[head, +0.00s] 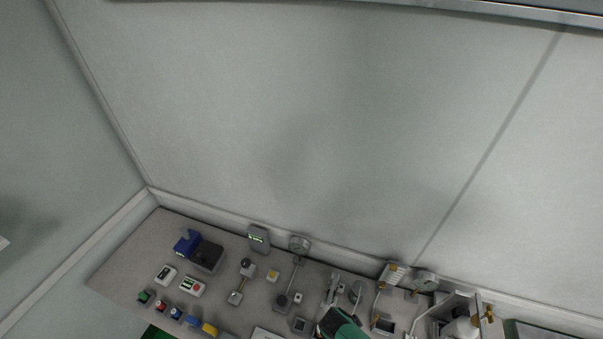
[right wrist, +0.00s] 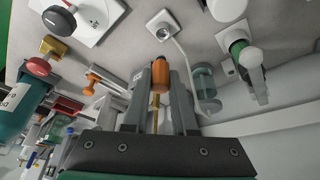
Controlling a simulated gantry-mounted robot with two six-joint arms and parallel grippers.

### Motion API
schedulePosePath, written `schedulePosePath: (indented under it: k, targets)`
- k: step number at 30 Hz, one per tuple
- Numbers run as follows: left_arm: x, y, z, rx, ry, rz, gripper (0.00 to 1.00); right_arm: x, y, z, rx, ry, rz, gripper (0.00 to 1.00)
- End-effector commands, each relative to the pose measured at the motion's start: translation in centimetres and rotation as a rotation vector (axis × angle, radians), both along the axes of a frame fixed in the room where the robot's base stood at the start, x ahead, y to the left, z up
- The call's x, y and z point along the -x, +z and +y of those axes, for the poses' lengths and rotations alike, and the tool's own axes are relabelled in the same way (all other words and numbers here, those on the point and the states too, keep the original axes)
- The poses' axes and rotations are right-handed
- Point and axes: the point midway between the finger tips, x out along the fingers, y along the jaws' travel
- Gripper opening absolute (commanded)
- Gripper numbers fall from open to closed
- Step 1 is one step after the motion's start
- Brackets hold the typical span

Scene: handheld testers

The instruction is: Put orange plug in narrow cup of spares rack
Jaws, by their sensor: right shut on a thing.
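In the right wrist view, my right gripper (right wrist: 161,72) is shut on the orange plug (right wrist: 161,76). The plug's orange body sits between the two grey fingers, and a thin brass-coloured shaft (right wrist: 155,115) runs from it toward my wrist. The gripper and plug appear above the grey bench top. I cannot make out the spares rack or its narrow cup with certainty. In the head view, a teal and black body (head: 340,322) at the bottom edge may be part of my right arm; I cannot tell. My left gripper is in neither view.
A square socket-like block (right wrist: 163,26) with a cable lies beyond the plug. A teal device (right wrist: 14,112) is at the left. The head view shows a blue and black device (head: 204,252) and coloured blocks on the bench's left.

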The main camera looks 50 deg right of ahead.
Motion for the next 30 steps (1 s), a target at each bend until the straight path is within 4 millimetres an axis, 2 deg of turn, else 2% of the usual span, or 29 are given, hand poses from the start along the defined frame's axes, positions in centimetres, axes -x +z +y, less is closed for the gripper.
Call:
schedulePosePath:
  k: [1,6,9,12,15,25,30]
  targets:
    - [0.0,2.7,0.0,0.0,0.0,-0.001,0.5,0.0,2.7,0.0,0.0,0.0,0.0,0.0]
    - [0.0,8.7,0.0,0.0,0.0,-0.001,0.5,0.0,8.6,0.0,0.0,0.0,0.0,0.0]
    - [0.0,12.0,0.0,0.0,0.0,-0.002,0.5,0.0,12.0,0.0,0.0,0.0,0.0,0.0]
    - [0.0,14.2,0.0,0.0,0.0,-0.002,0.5,0.0,14.2,0.0,0.0,0.0,0.0,0.0]
    - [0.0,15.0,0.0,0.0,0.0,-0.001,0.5,0.0,15.0,0.0,0.0,0.0,0.0,0.0]
    - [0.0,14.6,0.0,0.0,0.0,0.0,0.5,0.0,14.6,0.0,0.0,0.002,0.001,0.0]
    - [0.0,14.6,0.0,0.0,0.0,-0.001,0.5,0.0,14.7,0.0,-0.009,0.062,0.024,0.0]
